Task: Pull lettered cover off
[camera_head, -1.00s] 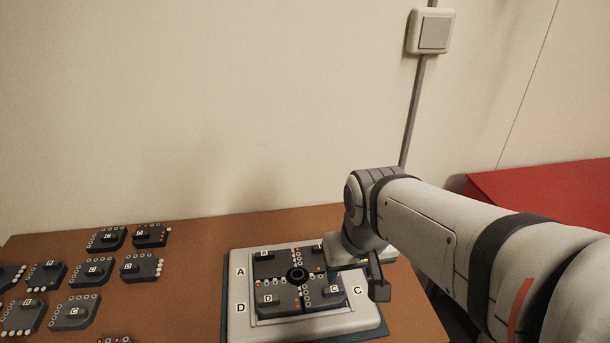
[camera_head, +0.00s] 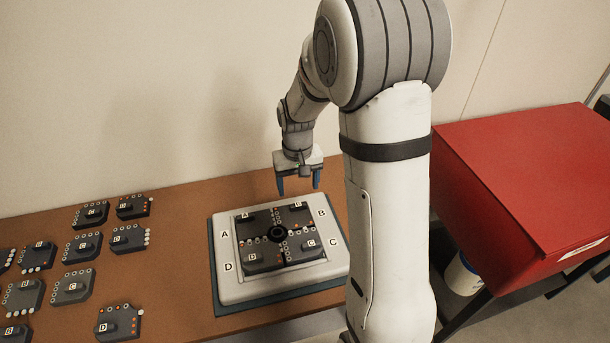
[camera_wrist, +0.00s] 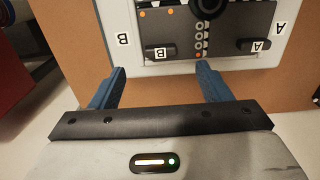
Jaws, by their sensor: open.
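A white square frame (camera_head: 223,286) lies on the table, with letters A, B, C and D on its rim. Inside it sit four dark lettered covers around a black round hub (camera_head: 277,233): A (camera_head: 257,219), B (camera_head: 293,213), C (camera_head: 306,246) and D (camera_head: 262,259). My gripper (camera_head: 299,186) is open and empty, pointing down above the back edge of the frame near B. In the wrist view, the blue fingers (camera_wrist: 160,80) are apart at the frame's edge, with cover B (camera_wrist: 172,48) beyond them and cover A (camera_wrist: 252,45) to the right.
Several loose dark lettered covers (camera_head: 83,244) lie on the left of the brown table (camera_head: 180,267). A red box-like surface (camera_head: 530,180) stands at the right, with a white bucket (camera_head: 464,275) beneath. A wall rises behind the table.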

